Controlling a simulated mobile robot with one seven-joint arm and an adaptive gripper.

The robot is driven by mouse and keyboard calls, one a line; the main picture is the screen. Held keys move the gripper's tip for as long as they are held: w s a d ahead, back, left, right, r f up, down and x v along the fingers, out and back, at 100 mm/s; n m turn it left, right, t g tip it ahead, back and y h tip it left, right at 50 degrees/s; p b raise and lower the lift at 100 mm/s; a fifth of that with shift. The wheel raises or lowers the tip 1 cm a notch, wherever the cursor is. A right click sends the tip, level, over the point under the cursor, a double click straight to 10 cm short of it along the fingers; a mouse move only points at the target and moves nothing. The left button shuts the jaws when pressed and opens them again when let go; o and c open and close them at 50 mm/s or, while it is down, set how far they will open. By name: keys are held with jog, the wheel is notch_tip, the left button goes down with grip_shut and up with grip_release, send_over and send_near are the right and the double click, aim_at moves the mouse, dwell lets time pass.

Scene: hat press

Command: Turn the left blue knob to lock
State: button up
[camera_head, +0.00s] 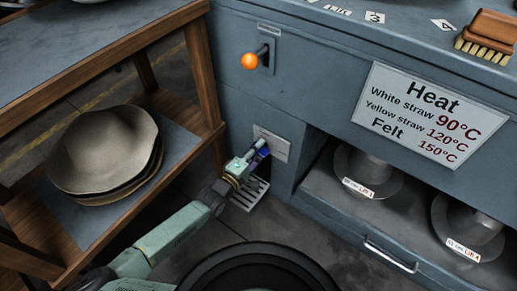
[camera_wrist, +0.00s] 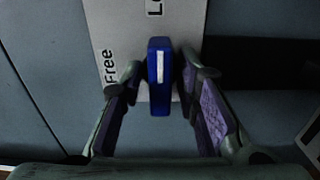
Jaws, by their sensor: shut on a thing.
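The blue knob (camera_wrist: 159,85) sits on a pale label plate (camera_wrist: 122,25) on the cabinet front. Its white line runs up and down in the wrist view, with the top end towards a partly cut-off word starting with "L". The word "Free" is on the plate to the left of the knob. My gripper (camera_wrist: 159,83) has one finger on each side of the knob and is shut on it. In the head view my gripper (camera_head: 250,160) reaches the plate low on the cabinet and hides most of the knob (camera_head: 263,153).
An orange ball lever (camera_head: 249,61) stands out above the plate. A slotted pedal (camera_head: 250,194) lies below. A wooden rack (camera_head: 205,75) with hats (camera_head: 103,145) is close on the left. An open cabinet bay with hat forms (camera_head: 367,172) is on the right.

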jog(key=o, duration=0.8)
jog(key=v, duration=1.2)
